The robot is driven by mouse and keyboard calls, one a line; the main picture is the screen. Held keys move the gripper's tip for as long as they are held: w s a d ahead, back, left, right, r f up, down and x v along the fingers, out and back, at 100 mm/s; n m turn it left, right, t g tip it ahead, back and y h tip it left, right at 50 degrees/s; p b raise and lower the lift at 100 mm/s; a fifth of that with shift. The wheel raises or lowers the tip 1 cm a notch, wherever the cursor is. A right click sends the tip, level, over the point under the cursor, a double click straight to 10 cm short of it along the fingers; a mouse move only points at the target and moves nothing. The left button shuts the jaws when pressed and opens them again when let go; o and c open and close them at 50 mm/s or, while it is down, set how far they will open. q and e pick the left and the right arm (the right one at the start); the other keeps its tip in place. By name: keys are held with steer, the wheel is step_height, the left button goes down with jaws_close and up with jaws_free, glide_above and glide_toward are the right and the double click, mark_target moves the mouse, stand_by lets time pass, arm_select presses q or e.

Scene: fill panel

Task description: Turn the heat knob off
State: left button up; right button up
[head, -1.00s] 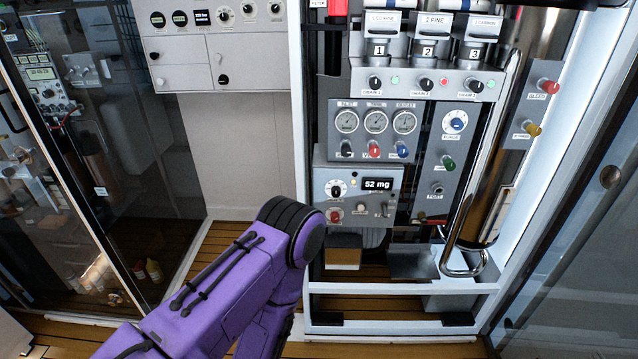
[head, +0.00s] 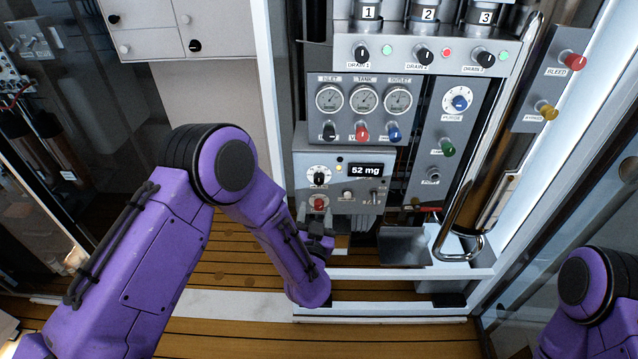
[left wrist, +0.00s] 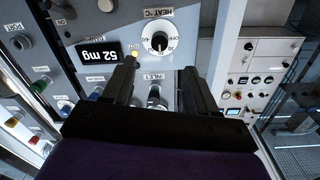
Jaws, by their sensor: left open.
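The heat knob (head: 319,178) is a black knob on a round white dial, on the grey panel left of the "52 mg" display (head: 366,170). In the left wrist view the heat knob (left wrist: 159,42) shows turned around, with the "HEAT °C" label and an OFF mark by its dial. The exact pointer setting is too small to tell. My left gripper (head: 316,222) is open and empty, just below the panel in the head view. In the left wrist view its two fingers (left wrist: 158,78) stand apart, with the heat knob beyond their tips, untouched.
A red knob (head: 318,203) sits directly below the heat dial, near my left fingers. A small knob (head: 347,195) and switches are to its right. Black, red and blue valve knobs (head: 362,133) sit above the panel. A steel pipe (head: 490,150) runs at the right.

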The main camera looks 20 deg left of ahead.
mark_target(319, 181)
arm_select(q)
steer(key=x, duration=0.3)
steer(key=p+x, duration=0.1)
steer(key=x, duration=0.6)
steer(key=shift+w+r, duration=0.35)
steer(key=c, duration=1.1)
